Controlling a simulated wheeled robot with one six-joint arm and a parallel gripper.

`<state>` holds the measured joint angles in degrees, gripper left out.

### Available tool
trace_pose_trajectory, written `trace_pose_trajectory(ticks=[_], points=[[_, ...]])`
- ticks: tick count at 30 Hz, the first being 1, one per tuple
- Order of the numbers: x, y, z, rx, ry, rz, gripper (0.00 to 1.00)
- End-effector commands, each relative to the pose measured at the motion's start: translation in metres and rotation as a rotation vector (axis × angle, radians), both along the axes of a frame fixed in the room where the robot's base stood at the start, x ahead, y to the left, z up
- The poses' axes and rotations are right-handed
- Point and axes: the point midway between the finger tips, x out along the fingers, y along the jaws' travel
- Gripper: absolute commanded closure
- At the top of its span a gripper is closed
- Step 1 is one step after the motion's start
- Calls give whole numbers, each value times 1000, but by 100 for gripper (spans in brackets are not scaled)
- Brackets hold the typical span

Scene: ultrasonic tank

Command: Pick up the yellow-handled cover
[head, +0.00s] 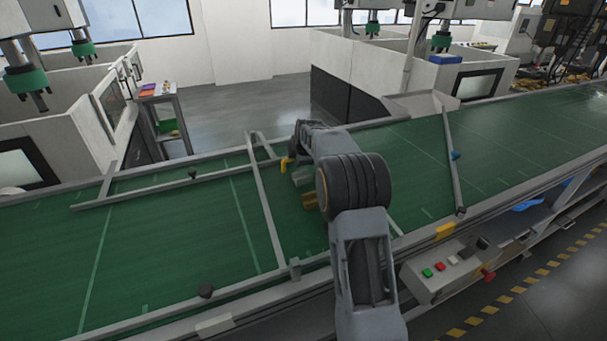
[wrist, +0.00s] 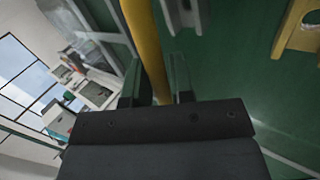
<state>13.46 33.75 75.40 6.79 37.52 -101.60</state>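The cover's yellow handle shows in the wrist view as a yellow bar (wrist: 144,40) that runs down between my fingers. A small bit of yellow (head: 285,164) also shows in the head view, just left of my wrist. My gripper (wrist: 160,85) has its two dark fingers close together, one on each side of the bar, with no clear gap left beside it. The rest of the cover is hidden or cannot be told apart. In the head view my arm hides the fingers.
A yellow piece with a hole (wrist: 301,28) and a grey piece (wrist: 186,14) lie on the green belt close by. Grey guide rails (head: 264,205) cross the conveyor (head: 180,240) left of my arm. A button box (head: 450,268) is at the front edge.

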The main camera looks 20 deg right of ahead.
Motion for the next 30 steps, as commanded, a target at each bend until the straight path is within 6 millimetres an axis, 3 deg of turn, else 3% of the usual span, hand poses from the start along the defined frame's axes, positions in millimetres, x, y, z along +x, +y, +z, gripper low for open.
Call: trace_pose_trajectory(ticks=[7, 23, 30], points=[[0, 0, 0, 0, 0, 0, 100], [1, 0, 5, -2, -7, -1, 100], [1, 0, 19, -2, -11, -1, 100]])
